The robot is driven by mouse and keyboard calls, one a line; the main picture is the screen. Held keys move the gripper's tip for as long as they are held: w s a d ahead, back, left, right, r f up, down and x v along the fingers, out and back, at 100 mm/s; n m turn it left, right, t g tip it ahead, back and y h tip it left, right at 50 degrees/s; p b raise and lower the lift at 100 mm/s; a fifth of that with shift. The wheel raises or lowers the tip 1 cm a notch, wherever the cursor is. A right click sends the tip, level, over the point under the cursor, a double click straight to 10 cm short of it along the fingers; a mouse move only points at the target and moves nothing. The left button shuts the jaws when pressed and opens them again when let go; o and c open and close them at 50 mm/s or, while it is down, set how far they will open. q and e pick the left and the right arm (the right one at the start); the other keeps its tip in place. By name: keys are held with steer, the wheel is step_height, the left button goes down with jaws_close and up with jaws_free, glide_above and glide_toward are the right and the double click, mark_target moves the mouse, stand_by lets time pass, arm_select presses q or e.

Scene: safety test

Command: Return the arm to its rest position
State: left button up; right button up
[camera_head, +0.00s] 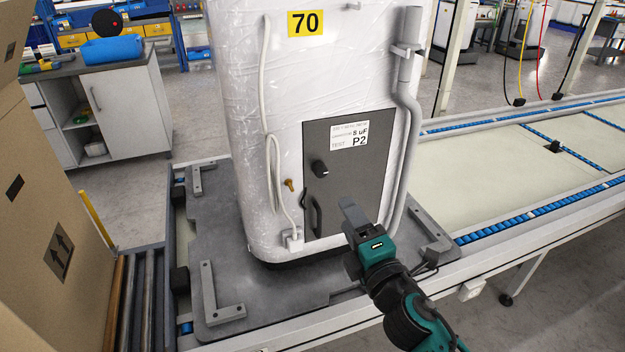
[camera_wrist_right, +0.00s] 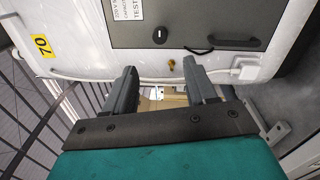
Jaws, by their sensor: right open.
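My right arm comes in from the bottom right in the head view. Its gripper (camera_head: 352,228) is in front of the lower right of the grey test panel, apart from it as far as I can tell. In the right wrist view the two fingers (camera_wrist_right: 162,92) stand apart with nothing between them. The tall plastic-wrapped white unit (camera_head: 245,120) stands upright on a dark pallet plate (camera_head: 215,235). The grey panel (camera_head: 345,185) has a black knob (camera_head: 319,169), a dark handle (camera_head: 314,217) and a P2 label (camera_head: 349,136). My left gripper is not in view.
A white cable (camera_head: 270,160) hangs down the unit's front to a plug (camera_head: 293,240); a grey pipe (camera_head: 405,150) runs along its right side. Metal corner brackets (camera_head: 222,305) sit on the plate. Cardboard boxes (camera_head: 50,200) stand at left. The conveyor (camera_head: 480,180) extends right.

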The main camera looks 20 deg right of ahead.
steer(key=s+a+f+m+g+y, duration=0.1)
steer(key=s+a+f+m+g, duration=0.2)
steer(key=s+f+m, duration=0.4)
steer(key=s+a+f+m+g+y, duration=0.1)
steer(key=s+a+f+m+g, duration=0.2)
steer(key=f+m, duration=0.7)
steer(key=s+f+g, duration=0.2)
steer(key=s+f, duration=0.1)
steer(key=s, duration=0.1)
steer(key=shift+y, duration=0.4)
steer(key=shift+f, duration=0.1)
steer(key=shift+c, duration=0.4)
